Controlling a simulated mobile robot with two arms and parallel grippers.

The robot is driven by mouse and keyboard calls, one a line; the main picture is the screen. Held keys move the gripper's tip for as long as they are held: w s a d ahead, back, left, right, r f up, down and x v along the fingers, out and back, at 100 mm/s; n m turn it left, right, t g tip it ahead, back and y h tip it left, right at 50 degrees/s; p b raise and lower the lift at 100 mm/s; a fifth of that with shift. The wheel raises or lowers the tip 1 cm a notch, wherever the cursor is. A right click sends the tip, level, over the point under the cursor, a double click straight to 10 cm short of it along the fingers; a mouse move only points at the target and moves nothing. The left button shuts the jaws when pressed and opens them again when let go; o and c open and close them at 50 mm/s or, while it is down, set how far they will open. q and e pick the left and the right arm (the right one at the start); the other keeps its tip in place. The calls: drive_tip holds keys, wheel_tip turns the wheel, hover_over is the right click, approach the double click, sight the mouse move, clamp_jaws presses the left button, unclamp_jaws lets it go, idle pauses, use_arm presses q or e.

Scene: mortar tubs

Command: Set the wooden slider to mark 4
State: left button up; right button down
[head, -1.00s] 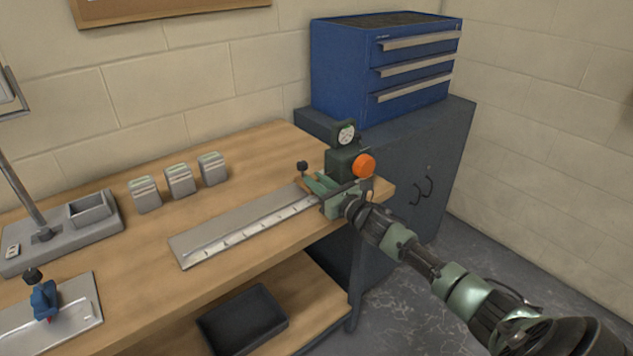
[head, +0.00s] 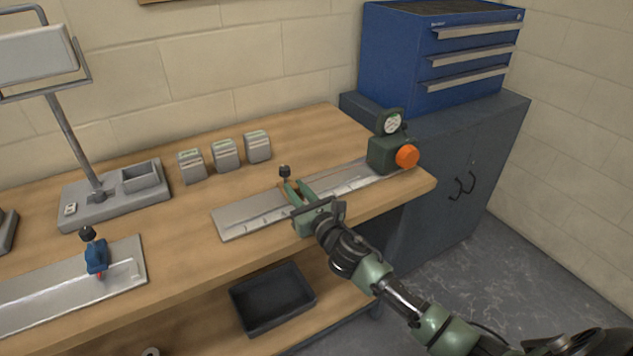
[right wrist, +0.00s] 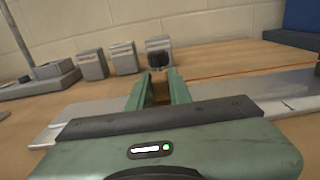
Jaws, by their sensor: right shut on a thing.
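The wooden slider (head: 293,187) sits on the long grey marked rail (head: 240,219), about midway along it. Its black knob (head: 285,171) stands up above it. My right gripper (head: 297,186) is shut on the slider, its two green fingers on either side. In the right wrist view the slider (right wrist: 160,92) shows as brown wood between the fingers, with the dark knob behind. Tick marks show on the rail on both sides of the gripper, but their numbers are too small to read. The gripper hides part of the scale. My left gripper is not in view.
A green block with a dial gauge (head: 392,123) and orange knob (head: 407,156) stands at the rail's right end. Several grey blocks (head: 226,155) stand behind the rail. A second rail (head: 50,299) with a blue slider (head: 97,257) lies at left. A lamp stand (head: 112,195) is behind.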

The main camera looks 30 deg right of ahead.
drive_tip(key=shift+s+a+f, duration=0.1)
drive_tip(key=shift+a, duration=0.65)
drive_tip(key=c, duration=1.3)
unclamp_jaws()
drive_tip(key=shift+d, duration=0.1)
drive_tip(key=s, duration=0.7)
drive_tip(key=shift+s+d+b, duration=0.3)
drive_tip(key=shift+s+b, duration=0.05)
drive_tip(key=shift+s, duration=0.05)
